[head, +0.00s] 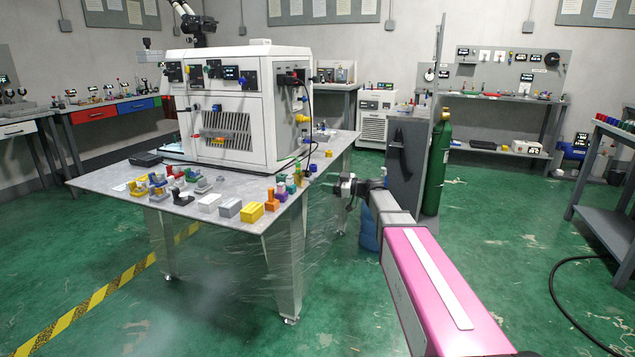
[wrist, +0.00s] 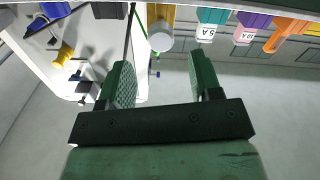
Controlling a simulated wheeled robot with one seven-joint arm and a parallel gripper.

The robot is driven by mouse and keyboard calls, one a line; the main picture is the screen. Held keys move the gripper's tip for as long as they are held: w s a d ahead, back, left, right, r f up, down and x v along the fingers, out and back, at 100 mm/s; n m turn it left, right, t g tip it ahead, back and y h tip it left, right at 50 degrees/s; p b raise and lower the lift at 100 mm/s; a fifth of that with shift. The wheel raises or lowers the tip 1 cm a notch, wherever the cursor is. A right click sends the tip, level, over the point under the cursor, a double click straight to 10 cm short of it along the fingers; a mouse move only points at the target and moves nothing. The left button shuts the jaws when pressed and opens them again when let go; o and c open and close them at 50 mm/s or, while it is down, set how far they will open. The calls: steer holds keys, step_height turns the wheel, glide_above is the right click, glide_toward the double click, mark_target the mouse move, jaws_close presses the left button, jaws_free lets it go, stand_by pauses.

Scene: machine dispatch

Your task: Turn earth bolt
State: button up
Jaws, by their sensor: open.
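The white machine (head: 235,110) stands on the grey table, with small fittings on its right side. My gripper (head: 346,188) is to the right of the table's right edge, apart from the machine. In the wrist view, my gripper (wrist: 158,82) is open, with nothing held between its green fingers. The machine's white side (wrist: 50,85) is at the left there, with a yellow knob (wrist: 64,50) and small blue-ended fittings (wrist: 76,76). A small dark and blue fitting (wrist: 154,73) shows between the fingers, farther off. I cannot tell which fitting is the earth bolt.
The table (head: 225,222) carries several coloured blocks along its front edge. A black cable (head: 312,115) hangs from the machine's right side. A green gas cylinder (head: 437,165) and a grey panel stand close to my arm. Green floor is clear in front.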

mark_target(315, 180)
steer(key=x, duration=0.5)
steer(key=shift+w+a, duration=0.1)
steer(key=shift+a, duration=0.3)
steer(key=c, duration=0.9)
